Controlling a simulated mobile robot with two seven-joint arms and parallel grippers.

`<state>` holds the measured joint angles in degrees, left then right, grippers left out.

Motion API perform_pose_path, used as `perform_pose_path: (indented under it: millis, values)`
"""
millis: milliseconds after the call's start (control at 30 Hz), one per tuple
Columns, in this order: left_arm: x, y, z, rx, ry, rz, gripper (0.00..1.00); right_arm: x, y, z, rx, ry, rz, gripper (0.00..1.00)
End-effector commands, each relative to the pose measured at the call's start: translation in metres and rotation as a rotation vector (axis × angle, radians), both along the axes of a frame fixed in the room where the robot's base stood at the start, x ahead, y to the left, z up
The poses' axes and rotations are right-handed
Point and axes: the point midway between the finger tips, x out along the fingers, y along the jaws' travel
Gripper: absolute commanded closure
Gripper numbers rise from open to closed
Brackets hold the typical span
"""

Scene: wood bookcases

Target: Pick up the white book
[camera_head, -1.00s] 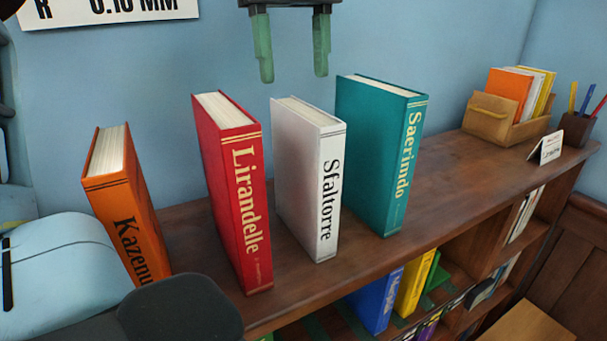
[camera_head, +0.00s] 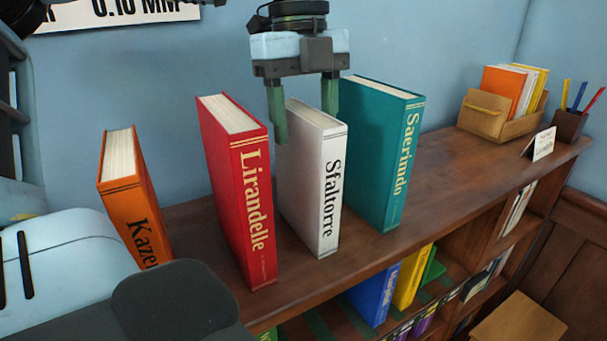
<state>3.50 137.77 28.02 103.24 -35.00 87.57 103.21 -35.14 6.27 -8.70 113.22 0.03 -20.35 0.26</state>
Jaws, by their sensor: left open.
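The white book (camera_head: 311,185), with "Sfaltorre" on its spine, stands upright on the wooden bookcase top (camera_head: 470,185). My left gripper (camera_head: 304,125) points down over it from above and is open. One green finger is at the book's left, in front of the gap beside the red book. The other finger is at its right, near the teal book. The fingertips overlap the upper part of the white book in the picture; whether they touch it I cannot tell. My right gripper is not in view.
A red book (camera_head: 240,190) stands close on the left, a teal book (camera_head: 378,150) close on the right. An orange book (camera_head: 128,200) is further left. A card box (camera_head: 490,118), small sign and pen cup (camera_head: 569,125) stand far right. Shelves below hold books.

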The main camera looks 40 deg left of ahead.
Motion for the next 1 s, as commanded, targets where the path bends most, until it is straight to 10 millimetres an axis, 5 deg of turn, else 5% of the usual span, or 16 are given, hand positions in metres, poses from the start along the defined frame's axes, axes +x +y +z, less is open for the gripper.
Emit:
perform_pose_path:
  millis: [67, 500, 1000]
  values:
    - [0.0001, 0.0001, -0.0001, 0.0, 0.0, 0.0, 0.44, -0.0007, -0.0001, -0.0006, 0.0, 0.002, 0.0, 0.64]
    - [0.0001, 0.0001, 0.0003, 0.001, 0.0, 0.0, 1.0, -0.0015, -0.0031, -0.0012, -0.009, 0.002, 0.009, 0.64]
    - [-0.0002, 0.0002, 0.0021, 0.0, -0.003, -0.001, 1.0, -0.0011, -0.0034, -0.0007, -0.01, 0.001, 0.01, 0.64]
